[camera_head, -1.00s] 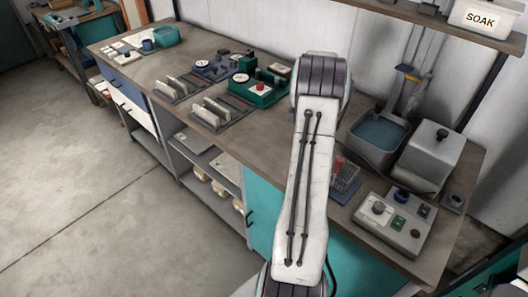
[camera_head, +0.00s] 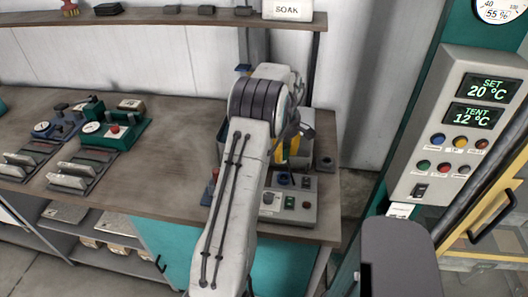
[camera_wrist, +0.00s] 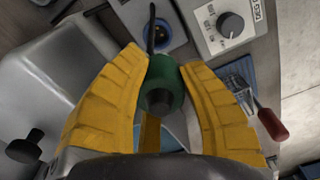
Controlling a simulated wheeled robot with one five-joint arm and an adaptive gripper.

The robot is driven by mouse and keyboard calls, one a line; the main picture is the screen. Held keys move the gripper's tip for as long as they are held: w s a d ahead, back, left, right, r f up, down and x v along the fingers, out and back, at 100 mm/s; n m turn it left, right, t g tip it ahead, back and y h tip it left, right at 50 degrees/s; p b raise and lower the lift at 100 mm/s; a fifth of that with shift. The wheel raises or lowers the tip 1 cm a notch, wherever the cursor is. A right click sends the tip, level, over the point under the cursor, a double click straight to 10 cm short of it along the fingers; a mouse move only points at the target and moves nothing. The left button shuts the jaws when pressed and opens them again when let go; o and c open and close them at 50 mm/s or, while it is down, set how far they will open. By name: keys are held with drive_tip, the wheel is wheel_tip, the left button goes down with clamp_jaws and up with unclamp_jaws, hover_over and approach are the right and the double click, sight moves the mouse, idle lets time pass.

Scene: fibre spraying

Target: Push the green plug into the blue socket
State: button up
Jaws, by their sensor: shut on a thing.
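My gripper (camera_wrist: 165,95) has yellow fingers, shut on the green plug (camera_wrist: 166,76) in the wrist view. A dark pin or cable (camera_wrist: 151,28) runs from the plug's top across the blue socket (camera_wrist: 159,37). The socket sits just above the plug in that picture, partly covered. How far apart they are I cannot tell. In the head view the yellow fingers (camera_head: 293,148) show behind my arm, above the grey control box (camera_head: 301,214). The blue socket (camera_head: 284,179) lies on that box, below the fingers. The plug is hidden there.
The control box also has a knob (camera_wrist: 230,23) beside the socket. A red-handled tool (camera_wrist: 271,123) lies to the right in the wrist view. A grey container (camera_wrist: 50,85) stands close at the left. A panel with temperature displays (camera_head: 470,115) stands at the right.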

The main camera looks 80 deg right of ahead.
sight(286, 144)
drive_tip(key=shift+s+r, duration=0.1)
drive_tip(key=shift+s, duration=0.35)
idle(0.3)
drive_tip(key=shift+f+b, duration=1.55)
drive_tip(key=shift+f, duration=1.35)
drive_tip(key=shift+f+b, duration=1)
drive_tip(key=shift+f, duration=0.55)
drive_tip(key=o, duration=1.2)
wheel_tip(286, 144, up, 12)
idle(0.6)
